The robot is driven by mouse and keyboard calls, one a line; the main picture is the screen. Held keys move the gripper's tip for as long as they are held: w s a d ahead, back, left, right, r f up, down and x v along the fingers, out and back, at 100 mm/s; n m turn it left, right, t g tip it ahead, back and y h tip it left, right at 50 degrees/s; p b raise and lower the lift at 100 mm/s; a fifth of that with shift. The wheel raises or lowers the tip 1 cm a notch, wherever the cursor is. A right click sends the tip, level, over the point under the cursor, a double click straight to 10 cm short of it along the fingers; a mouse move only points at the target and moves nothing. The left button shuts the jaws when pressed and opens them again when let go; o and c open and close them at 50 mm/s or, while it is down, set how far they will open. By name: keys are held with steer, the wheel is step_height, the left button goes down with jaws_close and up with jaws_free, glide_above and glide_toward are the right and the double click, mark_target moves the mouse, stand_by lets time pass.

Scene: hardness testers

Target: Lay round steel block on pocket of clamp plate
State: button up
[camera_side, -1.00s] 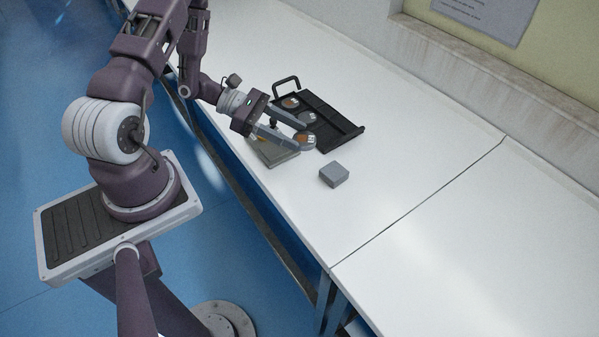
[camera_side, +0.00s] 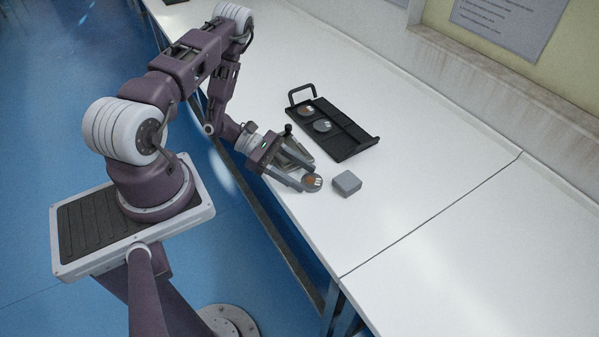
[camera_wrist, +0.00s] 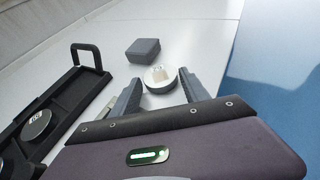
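My gripper (camera_side: 308,183) is shut on a round steel block (camera_side: 313,183), a flat disc with a brownish, marked face. In the wrist view the disc (camera_wrist: 160,79) sits between the two fingertips (camera_wrist: 160,86). It appears tilted; its height above the bench is hard to tell. A flat grey plate, likely the clamp plate (camera_side: 300,152), lies on the bench behind my gripper in the side view. The gripper hides most of it, and its pocket cannot be made out. A sliver of it seems to show left of the fingers in the wrist view (camera_wrist: 107,104).
A black handled tray (camera_side: 358,146) holds two more discs (camera_side: 306,111), (camera_side: 323,125), with an empty place at its near end. A grey square block (camera_side: 346,183) stands just right of the held disc. The white bench (camera_side: 440,160) is clear farther right.

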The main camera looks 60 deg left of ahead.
steer(key=shift+o, duration=1.2)
steer(key=shift+r, duration=0.2)
steer(key=v, duration=1.1)
steer(key=shift+a, duration=0.1)
steer(key=shift+s+a+r, duration=0.1)
steer(key=shift+a+r, duration=0.1)
steer(key=shift+r, duration=0.05)
steer(key=d+r+m+g+y, duration=0.1)
steer(key=d+r+m+g, duration=0.3)
steer(key=d+r+m, duration=0.45)
steer(key=d+r+m+g+y, duration=0.1)
steer(key=d+r+m+g, duration=0.35)
steer(key=r, duration=0.75)
steer(key=s+d+r+m+t+y, duration=0.5)
steer(key=s+r+m+t+y, duration=0.1)
steer(key=s+r+m+y, duration=0.3)
steer(key=s+r+m, duration=0.1)
steer(key=m, duration=0.1)
steer(key=shift+m, duration=0.4)
